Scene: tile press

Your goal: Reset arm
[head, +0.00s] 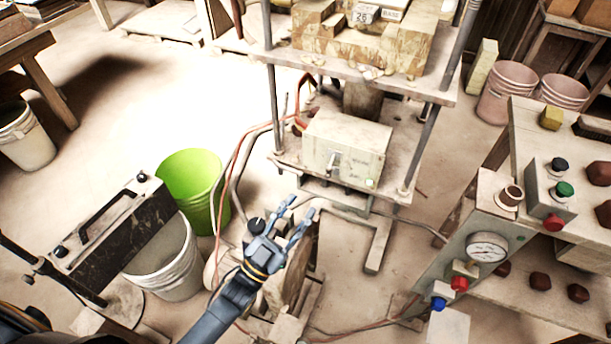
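My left gripper (300,212) reaches in from the lower left on a dark blue-grey arm. Its fingers are spread apart with nothing between them. My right gripper does not show.
A green bucket (192,182) and a white bucket (172,262) stand left of the gripper. A control panel with a gauge (487,248) and coloured buttons is at the right. Hoses run between panel and press. Open floor (180,90) lies at the upper left.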

